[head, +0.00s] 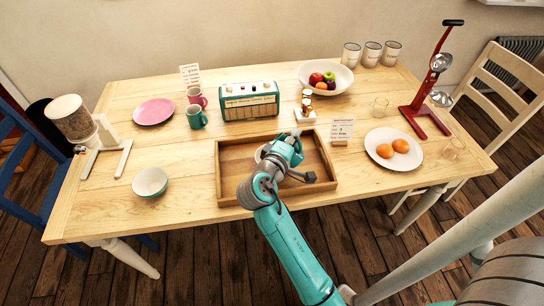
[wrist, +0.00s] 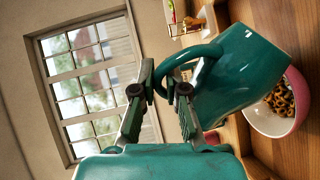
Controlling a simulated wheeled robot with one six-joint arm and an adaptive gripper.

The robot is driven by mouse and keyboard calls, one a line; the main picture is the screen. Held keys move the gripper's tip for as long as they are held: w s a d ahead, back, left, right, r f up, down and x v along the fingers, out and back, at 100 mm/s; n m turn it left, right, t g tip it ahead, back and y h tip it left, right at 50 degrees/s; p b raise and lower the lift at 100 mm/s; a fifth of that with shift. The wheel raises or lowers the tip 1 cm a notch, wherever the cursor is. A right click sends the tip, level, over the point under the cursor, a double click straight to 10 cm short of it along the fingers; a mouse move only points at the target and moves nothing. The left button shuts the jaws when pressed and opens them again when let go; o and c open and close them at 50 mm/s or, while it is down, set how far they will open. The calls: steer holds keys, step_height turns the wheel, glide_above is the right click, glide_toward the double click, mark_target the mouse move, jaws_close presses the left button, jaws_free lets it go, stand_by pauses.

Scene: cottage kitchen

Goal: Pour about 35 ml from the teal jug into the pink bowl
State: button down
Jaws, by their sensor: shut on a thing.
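My gripper (wrist: 160,90) is shut on the handle of the teal jug (wrist: 235,75) in the wrist view. The wrist view is rolled sideways; the jug looks tilted, but I cannot tell by how much. Its contents are hidden and no stream shows. The pink bowl (wrist: 298,100), white inside, holds small brown pieces and lies just beyond the jug, partly hidden by it. In the head view my gripper (head: 287,147) is over the wooden tray (head: 228,172), and my arm hides most of what is there.
A teal bowl (head: 150,182) stands left of the tray. Pink and teal mugs (head: 196,117), a radio (head: 249,101) and a small stand with a label (head: 341,130) are near the tray. A plate with oranges (head: 380,154) is at right.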

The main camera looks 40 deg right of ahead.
steer(key=shift+s+d+r, duration=0.15)
steer(key=shift+s, duration=0.5)
steer(key=shift+r+n, duration=0.15)
steer(key=shift+n, duration=0.15)
steer(key=shift+s+r, duration=0.1)
steer(key=shift+s, duration=0.05)
steer(key=shift+s, duration=0.2)
steer(key=shift+s, duration=0.1)
steer(key=shift+r+n+p, duration=0.1)
steer(key=shift+n+p, duration=0.3)
steer(key=shift+p, duration=0.05)
